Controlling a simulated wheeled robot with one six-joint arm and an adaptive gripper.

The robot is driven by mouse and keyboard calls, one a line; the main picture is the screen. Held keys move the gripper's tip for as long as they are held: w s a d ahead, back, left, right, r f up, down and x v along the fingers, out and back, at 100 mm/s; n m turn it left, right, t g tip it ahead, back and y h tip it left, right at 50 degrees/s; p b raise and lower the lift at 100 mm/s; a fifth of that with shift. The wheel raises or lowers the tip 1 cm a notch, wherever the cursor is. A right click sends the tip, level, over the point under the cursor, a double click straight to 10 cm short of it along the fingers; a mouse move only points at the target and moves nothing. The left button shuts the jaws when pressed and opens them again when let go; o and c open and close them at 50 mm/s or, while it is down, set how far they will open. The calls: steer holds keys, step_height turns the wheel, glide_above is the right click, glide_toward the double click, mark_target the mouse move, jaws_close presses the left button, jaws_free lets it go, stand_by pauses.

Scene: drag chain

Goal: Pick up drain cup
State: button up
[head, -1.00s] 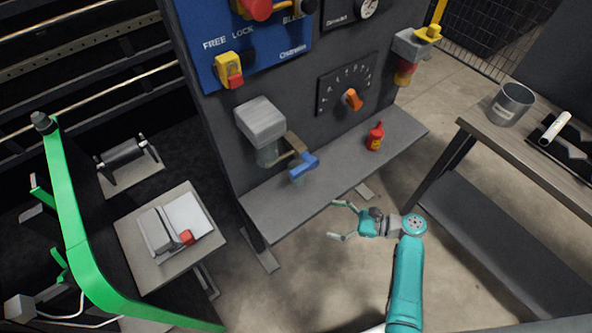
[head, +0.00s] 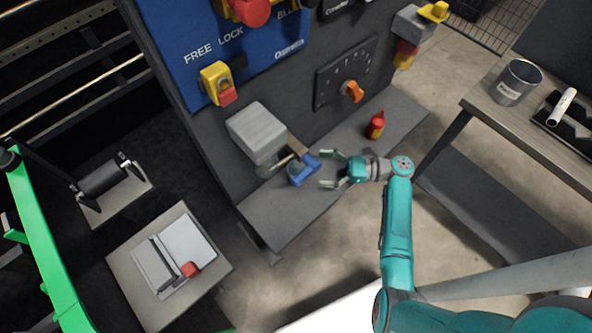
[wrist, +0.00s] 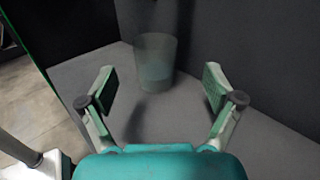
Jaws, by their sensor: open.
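A translucent cup (wrist: 155,62) stands upright on the grey shelf (wrist: 180,110) in the wrist view, ahead of my gripper (wrist: 158,82) and roughly centred between its fingers. The fingers are spread, with nothing between them, and the cup is apart from them. In the head view my gripper (head: 322,169) is over the shelf and points left towards the blue handle (head: 305,172). The cup is hard to make out there, near or behind the handle.
A red bottle (head: 376,126) stands on the shelf beyond my gripper. A metal can (head: 515,82) stands on the table at right. Dark panel walls close off the cup's far side.

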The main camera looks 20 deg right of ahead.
mark_target(297, 169)
steer(key=x, duration=0.2)
steer(key=shift+w+a, duration=0.1)
steer(key=shift+a, duration=0.2)
steer(key=shift+s+x, duration=0.15)
steer(key=shift+x, duration=1.15)
steer(key=shift+s+x, duration=0.15)
steer(key=shift+x, duration=1.15)
steer(key=shift+a+f, duration=0.15)
steer(key=shift+f, duration=0.05)
steer(key=shift+c, duration=0.3)
steer(key=c, duration=1.3)
